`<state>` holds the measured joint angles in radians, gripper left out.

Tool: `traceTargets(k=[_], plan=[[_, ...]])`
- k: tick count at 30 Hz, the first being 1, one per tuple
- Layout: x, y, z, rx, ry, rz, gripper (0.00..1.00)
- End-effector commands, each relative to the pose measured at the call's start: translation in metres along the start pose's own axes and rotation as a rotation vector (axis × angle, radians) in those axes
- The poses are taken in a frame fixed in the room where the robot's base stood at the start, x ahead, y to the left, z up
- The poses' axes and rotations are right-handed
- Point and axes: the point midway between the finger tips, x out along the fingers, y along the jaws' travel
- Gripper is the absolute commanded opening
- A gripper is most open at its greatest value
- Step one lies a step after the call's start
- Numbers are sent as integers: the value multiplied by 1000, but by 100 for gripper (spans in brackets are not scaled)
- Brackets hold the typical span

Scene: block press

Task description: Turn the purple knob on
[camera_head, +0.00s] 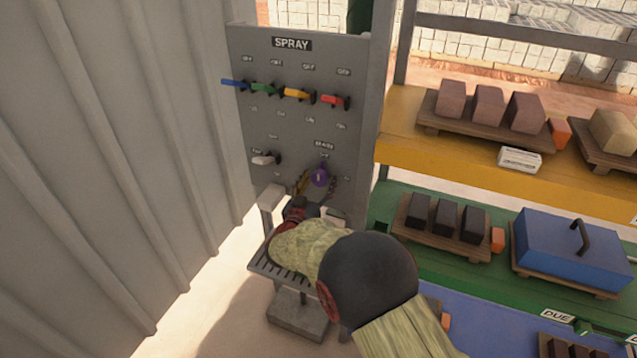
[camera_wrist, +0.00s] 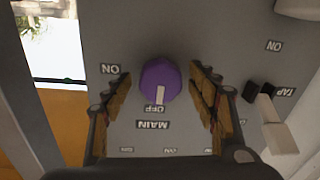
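The purple knob (camera_head: 320,177) is on the lower right of the grey SPRAY panel (camera_head: 233,120). In the wrist view, which is upside down, the purple knob (camera_wrist: 158,76) has a white pointer mark facing the OFF label (camera_wrist: 153,108). My gripper (camera_wrist: 160,82) is open, with one finger on each side of the knob and a gap on both sides. In the head view my gripper (camera_head: 318,187) is at the knob, partly hidden by my arm.
Blue (camera_head: 234,83), green (camera_head: 266,88), yellow (camera_head: 298,93) and red (camera_head: 334,101) handles sit above on the panel. A white tap lever (camera_head: 264,159) is left of the knob. A corrugated wall (camera_head: 110,140) stands left; shelves with blocks (camera_head: 410,110) stand right.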

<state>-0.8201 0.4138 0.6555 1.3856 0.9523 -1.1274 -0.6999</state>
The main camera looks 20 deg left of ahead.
Motion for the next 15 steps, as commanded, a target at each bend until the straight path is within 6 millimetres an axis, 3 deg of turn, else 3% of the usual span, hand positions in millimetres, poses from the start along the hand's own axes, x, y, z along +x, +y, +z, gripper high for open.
traceTargets(k=[15], plan=[[0,0,0,0,0,0,28]])
